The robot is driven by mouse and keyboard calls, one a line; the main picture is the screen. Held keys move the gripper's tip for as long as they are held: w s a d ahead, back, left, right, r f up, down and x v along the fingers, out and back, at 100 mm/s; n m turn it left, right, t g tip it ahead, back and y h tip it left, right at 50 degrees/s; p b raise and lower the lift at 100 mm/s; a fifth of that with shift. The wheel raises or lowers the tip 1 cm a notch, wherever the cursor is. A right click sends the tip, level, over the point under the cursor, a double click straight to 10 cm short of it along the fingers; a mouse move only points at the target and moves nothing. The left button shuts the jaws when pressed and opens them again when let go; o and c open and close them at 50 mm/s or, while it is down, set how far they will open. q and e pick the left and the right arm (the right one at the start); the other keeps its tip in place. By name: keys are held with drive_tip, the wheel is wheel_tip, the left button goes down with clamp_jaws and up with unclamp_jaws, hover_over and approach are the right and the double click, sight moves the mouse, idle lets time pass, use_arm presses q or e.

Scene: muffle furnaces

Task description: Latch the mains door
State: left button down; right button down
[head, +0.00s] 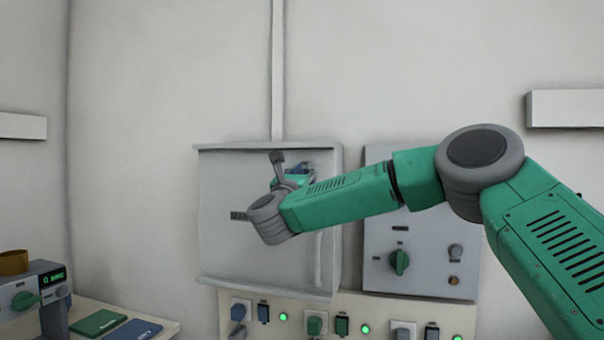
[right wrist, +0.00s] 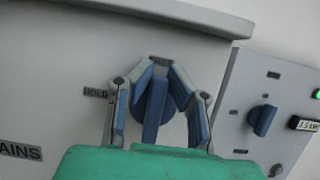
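The mains door (head: 222,200) is a pale grey panel on the wall, left of the middle in the head view. It looks shut or nearly so. A blue latch knob (right wrist: 153,108) with an upright grip bar shows in the right wrist view, beside a HOLD label. My right gripper (right wrist: 162,70) has its two blue-padded fingers on either side of the knob. Whether the pads touch it I cannot tell. In the head view my right arm hides most of the gripper and the knob. My left gripper is in neither view.
A grey panel with a green knob (head: 399,262) stands to the right of the door. Below runs a strip of switches and green lamps (head: 365,329). A bench at lower left holds a device with a green display (head: 50,278) and flat green (head: 99,322) and blue pads.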

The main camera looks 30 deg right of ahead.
drive_tip(key=shift+f+n+y, duration=0.35)
drive_tip(key=shift+n+y, duration=0.05)
drive_tip(key=n, duration=0.1)
drive_tip(key=n+t+b, duration=0.1)
drive_tip(key=shift+w+a+f+n+y+b, duration=0.2)
drive_tip(key=shift+n+y+b, duration=0.1)
drive_tip(key=shift+n+y, duration=0.1)
drive_tip(key=shift+w+a+f+n+y+p, duration=0.35)
drive_tip(key=shift+n+y+p, duration=1)
drive_tip(key=shift+n, duration=1.85)
drive_tip(key=shift+w+a+f+n+y+p, duration=0.1)
drive_tip(key=shift+w+f+n+y+p, duration=0.3)
drive_tip(key=shift+n+y+p, duration=1.9)
drive_tip(key=shift+w+a+f+n+y+p, duration=0.2)
drive_tip(key=shift+f+n+p, duration=0.3)
drive_tip(key=shift+n, duration=3.6)
drive_tip(key=shift+a, duration=0.1)
drive_tip(key=c, duration=1.5)
unclamp_jaws()
drive_tip(key=shift+s, duration=0.1)
drive_tip(key=shift+c, duration=0.2)
